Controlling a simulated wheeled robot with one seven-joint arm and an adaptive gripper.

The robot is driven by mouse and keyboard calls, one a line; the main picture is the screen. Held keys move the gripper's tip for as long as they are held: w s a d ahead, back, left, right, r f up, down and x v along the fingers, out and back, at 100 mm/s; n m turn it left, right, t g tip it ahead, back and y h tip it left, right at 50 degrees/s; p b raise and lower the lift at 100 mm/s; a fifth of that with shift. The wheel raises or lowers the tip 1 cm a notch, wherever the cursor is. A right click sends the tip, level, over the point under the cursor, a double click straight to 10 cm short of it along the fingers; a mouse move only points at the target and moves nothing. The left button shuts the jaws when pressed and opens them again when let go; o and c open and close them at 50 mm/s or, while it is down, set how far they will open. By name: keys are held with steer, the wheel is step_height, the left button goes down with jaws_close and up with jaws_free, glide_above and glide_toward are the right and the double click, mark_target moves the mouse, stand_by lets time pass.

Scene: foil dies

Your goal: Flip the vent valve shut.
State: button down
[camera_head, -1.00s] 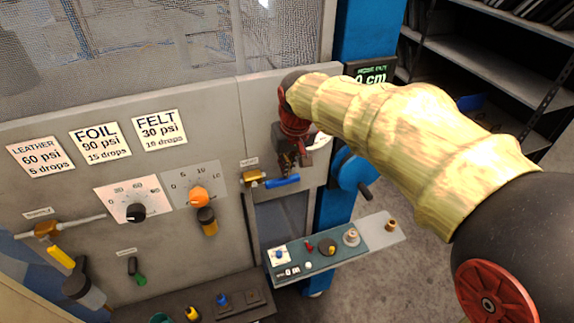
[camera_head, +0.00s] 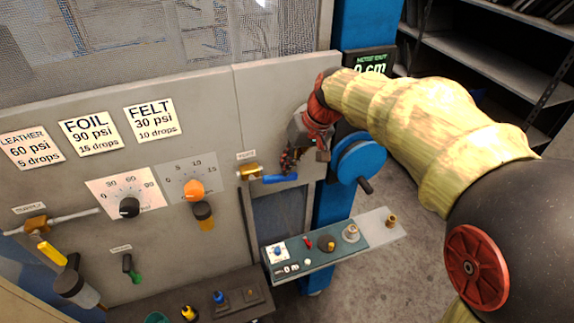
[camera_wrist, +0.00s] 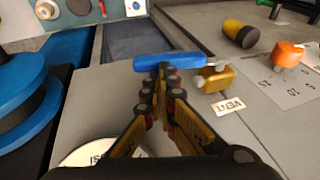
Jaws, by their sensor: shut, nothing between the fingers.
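The vent valve has a brass body (camera_head: 250,171) and a blue lever handle (camera_head: 280,179), low on the right grey panel below a small VENT label (camera_head: 246,155). The handle points right from the body, roughly level in the head view. In the wrist view, the blue handle (camera_wrist: 170,62) lies across the tips of my gripper, with the brass body (camera_wrist: 215,78) to its right. My gripper (camera_head: 287,172) is shut and empty, its tips at or very near the handle; I cannot tell whether they touch it. The fingers hide a little of the handle.
A blue handwheel (camera_head: 361,160) stands close right of my gripper. A small control shelf (camera_head: 290,255) juts out below. Two dials (camera_head: 129,207) and the yellow-handled supply valve (camera_head: 51,254) are to the left. Open floor lies to the right.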

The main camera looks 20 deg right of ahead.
mark_target(293, 173)
steer(key=f+y+b, duration=0.2)
steer(key=f+b, duration=0.1)
steer(key=f+y+b, duration=0.1)
steer(key=shift+d+f+m+y+b, duration=0.15)
steer(key=shift+d+m+y+b, duration=0.15)
steer(key=shift+b, duration=0.1)
steer(key=f+y+b, duration=0.1)
steer(key=b, duration=0.1)
steer(key=a+f+y+b, duration=0.1)
steer(key=f+y+b, duration=0.1)
steer(key=shift+m+t, duration=0.3)
steer(key=a+f+m+y+b, duration=0.1)
steer(key=a+f+y+b, duration=0.3)
steer(key=b, duration=0.3)
steer(key=shift+a+t+y, duration=0.4)
steer(key=shift+y, duration=0.3)
steer(key=shift+a+f, duration=0.1)
steer(key=shift+f, duration=0.05)
steer(key=v, duration=1.2)
